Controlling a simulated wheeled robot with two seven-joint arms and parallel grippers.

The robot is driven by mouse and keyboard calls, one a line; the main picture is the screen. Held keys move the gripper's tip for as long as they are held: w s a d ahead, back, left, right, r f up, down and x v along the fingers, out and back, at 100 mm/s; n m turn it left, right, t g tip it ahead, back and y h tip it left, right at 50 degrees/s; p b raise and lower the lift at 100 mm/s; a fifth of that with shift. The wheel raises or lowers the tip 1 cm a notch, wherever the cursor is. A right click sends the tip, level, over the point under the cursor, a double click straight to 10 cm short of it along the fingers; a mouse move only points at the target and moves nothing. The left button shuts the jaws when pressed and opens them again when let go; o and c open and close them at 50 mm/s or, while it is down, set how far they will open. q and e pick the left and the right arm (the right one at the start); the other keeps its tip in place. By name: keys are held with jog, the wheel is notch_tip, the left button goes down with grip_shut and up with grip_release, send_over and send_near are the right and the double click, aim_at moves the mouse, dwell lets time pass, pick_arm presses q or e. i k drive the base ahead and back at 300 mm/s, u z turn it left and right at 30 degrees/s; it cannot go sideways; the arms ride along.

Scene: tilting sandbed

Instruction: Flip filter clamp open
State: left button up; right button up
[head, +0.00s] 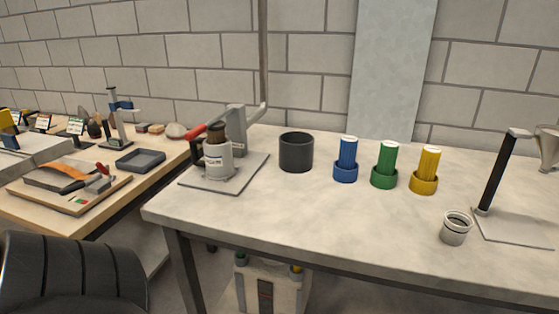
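I cannot tell for sure which part is the filter clamp. At the right, a stand has a slanted black post (494,175) on a flat light base plate (515,232). A grey arm runs from its top to a pale funnel-like part (548,147), cut off by the right edge. At the left of the same table, a grey press-like device (236,130) has a red-tipped lever (197,132), with a white labelled canister (218,161) standing on its plate. Neither of my grippers is in view.
The pale table (335,222) has a clear front middle. A black cup (296,152), blue (346,160), green (385,166) and yellow (426,170) tubes in rings, and a small metal cup (455,228) stand on it. A wooden bench (60,222) with tools adjoins at left.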

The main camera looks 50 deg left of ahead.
aim_at(215, 123)
jog(key=z, duration=0.25)
jog(key=k, duration=0.8)
jog(key=u, duration=1.9)
jog(key=i, duration=0.5)
jog(key=z, duration=0.05)
